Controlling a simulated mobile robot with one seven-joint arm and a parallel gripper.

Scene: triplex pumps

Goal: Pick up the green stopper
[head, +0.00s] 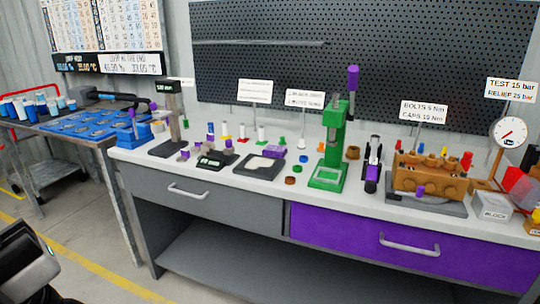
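Several small green pieces stand on the workbench (226,176), and I cannot tell for sure which is the stopper. A dark part of my own body shows at the lower left. My gripper's fingers are not in view.
A black tray (243,168) and a small black scale (210,161) are left of the green pieces. A brown pump block (430,178) stands at the right. Two drawers, grey (220,204) and purple (450,255), are under the top. The floor in front is clear.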

